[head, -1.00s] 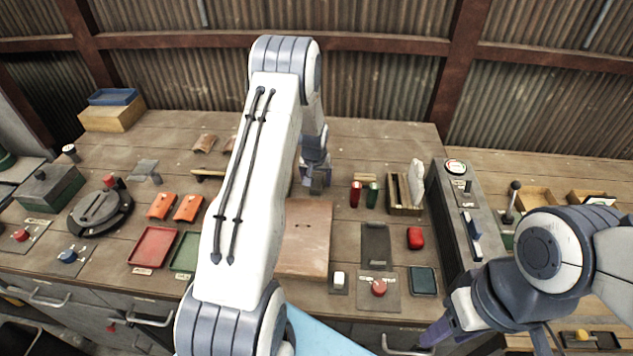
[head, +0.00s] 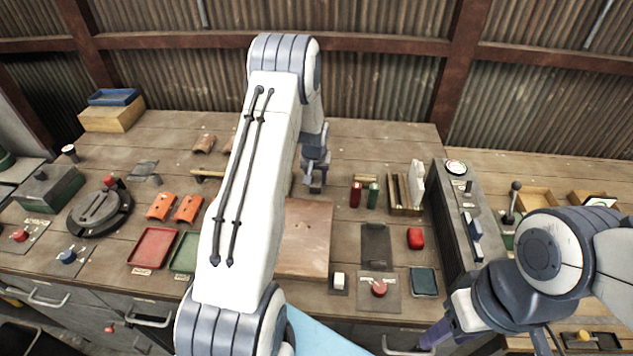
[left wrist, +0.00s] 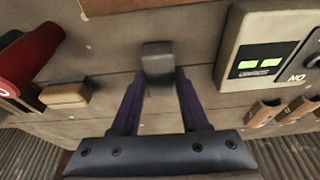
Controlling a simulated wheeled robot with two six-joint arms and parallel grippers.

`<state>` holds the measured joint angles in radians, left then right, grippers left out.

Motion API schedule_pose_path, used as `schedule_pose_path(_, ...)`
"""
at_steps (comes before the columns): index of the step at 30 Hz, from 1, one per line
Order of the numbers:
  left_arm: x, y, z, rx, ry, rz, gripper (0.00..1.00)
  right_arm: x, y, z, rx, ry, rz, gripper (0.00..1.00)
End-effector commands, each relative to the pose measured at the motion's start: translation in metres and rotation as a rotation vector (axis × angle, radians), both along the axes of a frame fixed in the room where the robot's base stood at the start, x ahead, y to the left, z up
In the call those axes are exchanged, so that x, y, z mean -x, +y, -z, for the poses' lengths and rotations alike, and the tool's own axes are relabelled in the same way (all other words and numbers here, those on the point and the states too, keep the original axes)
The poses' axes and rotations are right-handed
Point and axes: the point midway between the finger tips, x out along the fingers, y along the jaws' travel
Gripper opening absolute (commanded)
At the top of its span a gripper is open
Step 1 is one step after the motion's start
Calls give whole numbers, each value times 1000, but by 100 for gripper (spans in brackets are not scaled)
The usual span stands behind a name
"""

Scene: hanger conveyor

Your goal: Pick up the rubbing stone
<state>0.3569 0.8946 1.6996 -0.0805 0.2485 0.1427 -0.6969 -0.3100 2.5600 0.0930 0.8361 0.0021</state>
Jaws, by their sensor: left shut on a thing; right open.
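The rubbing stone appears as a small dark grey block (left wrist: 158,62) between my left fingertips in the left wrist view. My left gripper (left wrist: 160,85) is shut on it, with a purple finger on each side. In the head view my left gripper (head: 316,180) is at the back of the bench, beyond the brown board, and the stone (head: 316,189) shows small at its tip. I cannot tell whether the stone touches the bench. My right gripper (head: 432,338) is low at the bench's front edge, apart from the stone and mostly hidden by its own arm.
A brown board (head: 306,250) lies in front of my left gripper. A red cylinder (head: 355,194), a green cylinder (head: 373,194) and a small wooden block (left wrist: 66,95) are to its right. A grey device with green displays (left wrist: 262,60) is nearby. My left arm hides part of the bench.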

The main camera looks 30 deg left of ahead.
Motion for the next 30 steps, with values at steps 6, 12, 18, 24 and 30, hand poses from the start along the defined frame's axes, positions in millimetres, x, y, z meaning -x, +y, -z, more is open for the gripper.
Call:
schedule_pose_path(6, -1, 0, -33, -3, -8, 1, 0, 0, 0, 18, 0, 0, -1, 50)
schedule_pose_path(12, 14, -49, -58, -2, -6, 9, 0, 0, 0, 36, 0, 0, -2, 50)
schedule_pose_path(18, 27, -86, -83, -2, -5, 5, 0, 0, 0, 48, 0, 0, -2, 50)
schedule_pose_path(24, 34, -106, -97, -1, -2, 3, 0, 0, 0, 54, 0, 0, -3, 50)
schedule_pose_path(30, 36, -111, -101, -1, -1, 1, 0, 0, 0, 54, 0, 0, -3, 50)
